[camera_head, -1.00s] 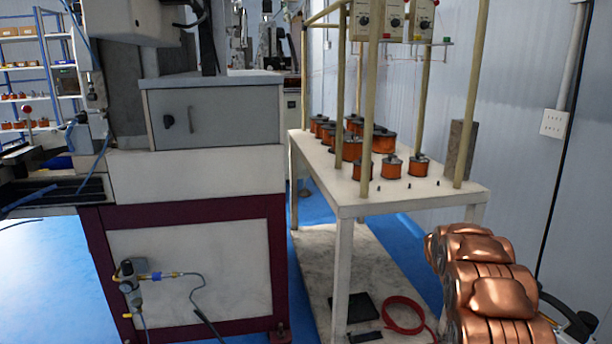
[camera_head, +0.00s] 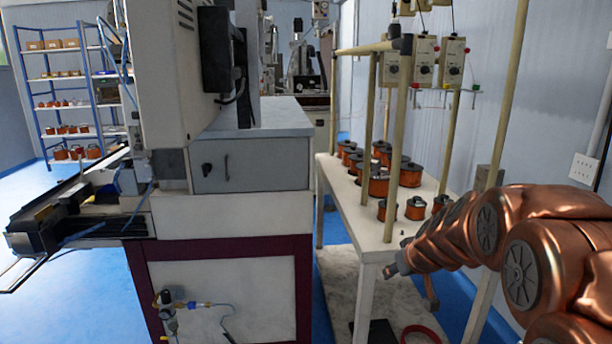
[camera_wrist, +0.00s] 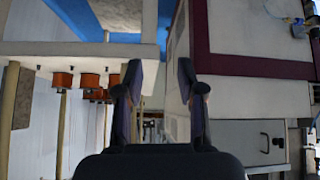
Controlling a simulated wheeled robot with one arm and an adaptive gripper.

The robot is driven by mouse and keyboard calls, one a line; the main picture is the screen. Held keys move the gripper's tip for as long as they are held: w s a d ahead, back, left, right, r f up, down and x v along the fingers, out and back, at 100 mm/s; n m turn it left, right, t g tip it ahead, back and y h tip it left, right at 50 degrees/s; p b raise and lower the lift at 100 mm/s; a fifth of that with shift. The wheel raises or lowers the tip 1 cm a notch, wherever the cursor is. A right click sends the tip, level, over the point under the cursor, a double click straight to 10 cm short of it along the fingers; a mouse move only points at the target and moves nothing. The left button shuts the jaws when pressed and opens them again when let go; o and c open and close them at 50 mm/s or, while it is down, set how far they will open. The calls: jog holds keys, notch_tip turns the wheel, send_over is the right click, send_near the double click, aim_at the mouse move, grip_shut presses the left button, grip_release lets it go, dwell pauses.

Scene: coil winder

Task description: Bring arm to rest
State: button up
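My copper arm reaches in from the right in the head view. Its narrow end (camera_head: 392,270) is in front of the near corner of the white table (camera_head: 368,245), and it is too small there to make out the fingers. In the wrist view, which is upside down, my gripper (camera_wrist: 160,75) has its two dark fingers apart with nothing between them. The table (camera_wrist: 70,50) with orange spools (camera_wrist: 62,80) shows left of the fingers, and the winder cabinet shows right of them.
The grey and maroon winder cabinet (camera_head: 225,215) stands left of the table. Copper-wire spools (camera_head: 411,175) stand on the table among upright poles (camera_head: 396,150). Blue shelves (camera_head: 70,90) are at the far left. Blue floor (camera_head: 85,270) is open at the left.

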jog(key=s+a+r+m+g+p, duration=0.1)
jog(key=s+r+g+p, duration=0.2)
jog(key=s, duration=1.1)
jog(key=s+a+r+g+p, duration=0.1)
jog(key=s+r+g+p, duration=0.2)
jog(key=s, duration=1.1)
jog(key=s+a+r+m+g+h+p, duration=0.1)
jog(key=s+r+g+p, duration=0.2)
jog(key=s+p, duration=0.4)
jog(key=s+r, duration=0.1)
jog(key=s, duration=0.6)
jog(key=shift+s+a+m+g, duration=0.3)
jog(key=shift+g, duration=0.1)
jog(key=shift+d, duration=0.15)
